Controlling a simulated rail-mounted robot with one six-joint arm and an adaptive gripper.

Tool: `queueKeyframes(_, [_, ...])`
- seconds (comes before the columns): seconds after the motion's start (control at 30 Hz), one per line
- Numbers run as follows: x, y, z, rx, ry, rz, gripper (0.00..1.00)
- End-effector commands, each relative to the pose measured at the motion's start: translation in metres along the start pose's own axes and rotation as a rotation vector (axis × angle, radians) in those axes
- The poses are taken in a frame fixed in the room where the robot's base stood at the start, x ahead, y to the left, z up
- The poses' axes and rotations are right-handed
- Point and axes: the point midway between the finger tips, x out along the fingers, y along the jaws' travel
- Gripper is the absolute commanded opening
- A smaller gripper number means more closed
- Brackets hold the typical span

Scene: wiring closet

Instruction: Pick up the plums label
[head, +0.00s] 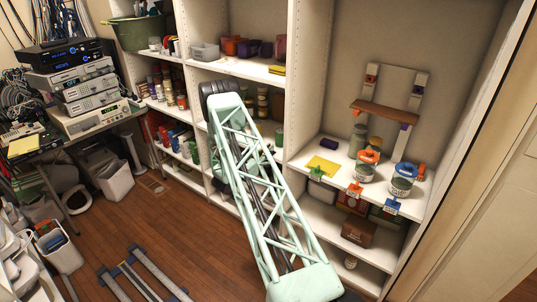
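Three small tags hang on the front edge of the right-hand shelf: a green label (317,174), an orange label (354,190) and a blue label (391,206). Their writing is too small to read, so I cannot tell which one is the plums label. An orange-topped jar (368,166) stands behind the orange label, and a blue-topped jar (402,180) behind the blue one. My mint-green lattice arm rises left of this shelf. My gripper cannot be made out; the arm's far parts are partly hidden behind the lattice.
A yellow sheet (323,166) and a dark purple block (328,144) lie on the labelled shelf. A brown box (358,232) is on a lower shelf. White uprights divide the bays. Grey rails (145,275) lie on the floor; the wooden floor at left centre is partly clear.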

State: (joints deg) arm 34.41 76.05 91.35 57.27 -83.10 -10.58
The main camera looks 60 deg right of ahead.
Motion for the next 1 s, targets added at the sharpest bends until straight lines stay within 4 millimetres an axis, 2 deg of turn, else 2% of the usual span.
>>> queueKeyframes(0.53, [0.0,0.0,-0.004,0.0,0.0,0.0,0.0])
queueKeyframes(0.93, [0.0,0.0,-0.037,0.0,0.0,0.0,0.0])
queueKeyframes(1.0, [-0.006,0.005,-0.036,-0.002,-0.001,0.0,0.0])
